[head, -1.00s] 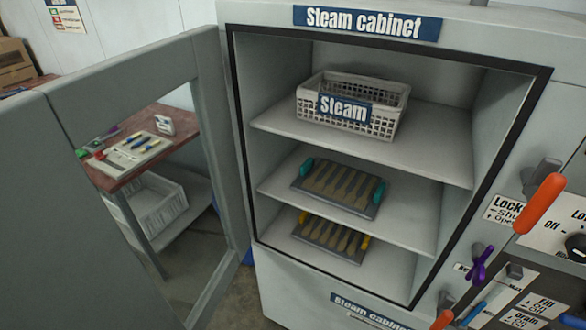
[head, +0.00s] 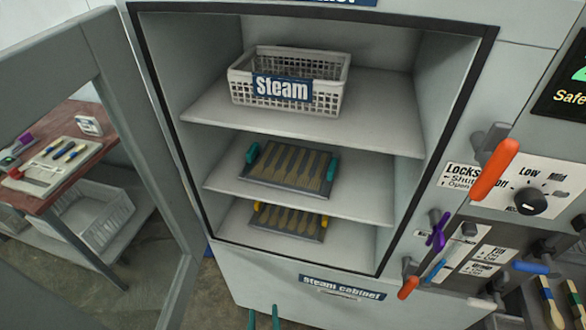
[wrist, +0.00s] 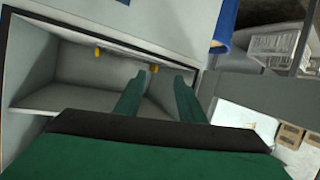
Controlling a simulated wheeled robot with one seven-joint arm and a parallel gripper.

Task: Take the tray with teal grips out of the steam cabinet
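The steam cabinet (head: 330,255) stands open with three levels. The tray with teal grips (head: 289,167) lies flat on the middle shelf, holding several wooden spoon blanks, with one teal grip at each side. My gripper (head: 263,318) shows only as two green fingertips at the bottom edge of the head view, low in front of the cabinet and apart from the tray. In the wrist view my gripper (wrist: 160,78) has its two green fingers spread with nothing between them. I cannot make out the teal-grip tray in the wrist view.
A white basket (head: 328,95) labelled Steam sits on the top shelf. A tray with yellow grips (head: 290,221) lies on the level below. The cabinet door (head: 150,165) stands open at left. An orange lever (head: 496,167) and other controls are at right.

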